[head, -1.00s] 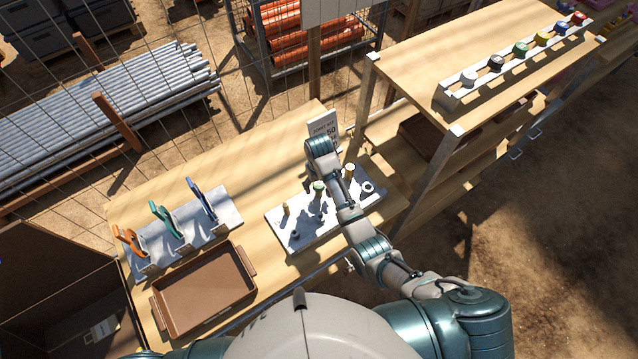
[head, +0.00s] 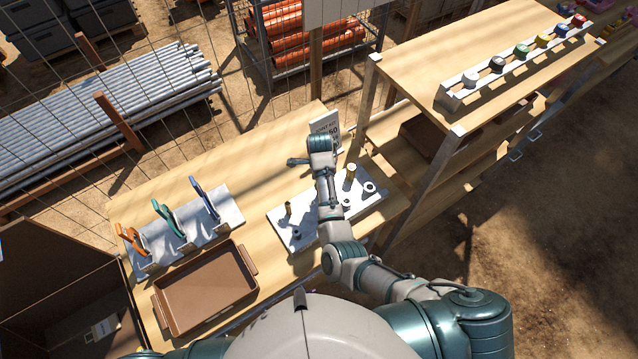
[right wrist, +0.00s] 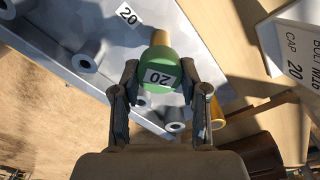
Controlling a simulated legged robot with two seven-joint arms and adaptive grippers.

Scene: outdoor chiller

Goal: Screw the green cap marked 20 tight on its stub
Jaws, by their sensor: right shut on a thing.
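The green cap marked 20 (right wrist: 160,76) is between the fingers of my right gripper (right wrist: 160,88), which is shut on it in the right wrist view. A brass-coloured stub (right wrist: 160,38) shows just beyond the cap, in line with it; how far the cap is seated cannot be told. A label 20 (right wrist: 126,14) is on the grey plate (right wrist: 50,25) near this stub. In the head view my right arm reaches over the same plate (head: 283,224) and hides the cap and its stub. My left gripper is not in view.
Brass stubs (head: 350,173) and grey sockets (head: 370,187) stand on the plate close to my arm. A sign (right wrist: 293,45) reading cap 20 stands nearby. A brown tray (head: 205,290), a clamp rack (head: 190,235) and a shelf with several coloured caps (head: 520,50) surround the work area.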

